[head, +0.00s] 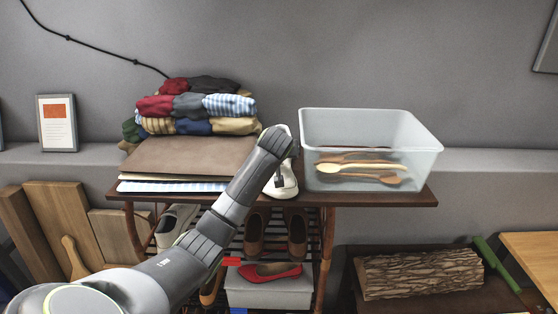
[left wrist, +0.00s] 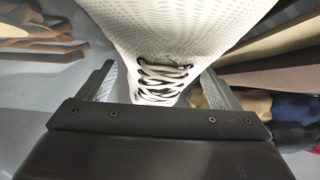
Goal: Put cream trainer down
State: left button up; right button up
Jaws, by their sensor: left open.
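The cream trainer (head: 284,184) is on the top board of the dark wooden rack (head: 400,197), between a brown folder stack and a clear bin. It is partly hidden behind my left gripper (head: 277,148). In the left wrist view the trainer (left wrist: 165,35) shows its perforated upper and dark-striped laces. There my left gripper (left wrist: 158,82) is open, with one finger on each side of the laced part. Whether the fingers touch it I cannot tell. My right gripper is not in view.
The clear bin (head: 370,125) with wooden spoons stands close right of the trainer. The brown folder (head: 180,158) and folded clothes (head: 195,105) are on the left. Several shoes, including a red one (head: 270,271), sit below. A log (head: 420,272) lies at lower right.

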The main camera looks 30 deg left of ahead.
pick_arm(q)
jog(key=shift+w+f, duration=0.15)
jog(key=shift+c, duration=0.2)
jog(key=c, duration=1.3)
jog(key=shift+r, duration=0.2)
jog(key=shift+c, duration=0.2)
notch_tip(320, 180, up, 18)
jog(key=b, duration=0.7)
jog(key=shift+b, duration=0.3)
